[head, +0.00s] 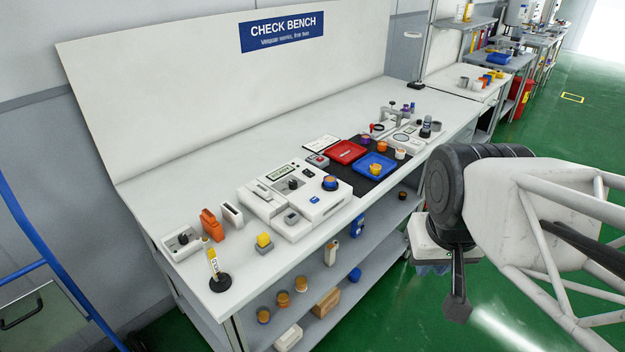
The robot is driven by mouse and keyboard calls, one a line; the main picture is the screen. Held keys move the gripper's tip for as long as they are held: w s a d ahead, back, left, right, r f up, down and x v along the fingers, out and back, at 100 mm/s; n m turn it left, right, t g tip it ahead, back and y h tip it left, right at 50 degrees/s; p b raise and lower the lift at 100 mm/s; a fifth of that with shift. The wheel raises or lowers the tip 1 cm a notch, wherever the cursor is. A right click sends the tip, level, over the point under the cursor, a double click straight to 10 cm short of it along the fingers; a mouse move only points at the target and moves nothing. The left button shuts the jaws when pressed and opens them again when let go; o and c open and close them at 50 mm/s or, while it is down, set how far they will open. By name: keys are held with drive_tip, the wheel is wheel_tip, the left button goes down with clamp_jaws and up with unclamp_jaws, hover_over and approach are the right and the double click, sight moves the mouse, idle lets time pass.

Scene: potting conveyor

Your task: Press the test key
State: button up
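A white instrument (268,205) with a green display (283,173) stands on the front of the check bench. It has a dark knob (293,184) and a small blue key (314,200) on its top. An orange-topped round piece (330,182) sits in a blue ring on it. The lettering is too small to tell which key is the test key. My gripper (457,306) hangs right of the bench, in front of its edge and well apart from the instrument. One dark finger shows; whether the gripper is open or shut is not visible.
Left of the instrument stand a yellow-topped piece (264,242), an orange item (211,225) and a yellow tag on a black base (220,283). Right of it lie a red tray (346,152) and a blue tray (387,164). Bare bench top (200,183) runs behind.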

clamp_jaws()
idle(1.3)
drive_tip(key=n+t+y, duration=0.1)
drive_tip(key=t+y, duration=0.2)
drive_tip(key=y, duration=0.4)
hover_over(316, 198)
wheel_tip(316, 198, down, 10)
drive_tip(key=shift+r, duration=0.25)
drive_tip(key=shift+f, duration=0.15)
drive_tip(key=shift+f, duration=4.25)
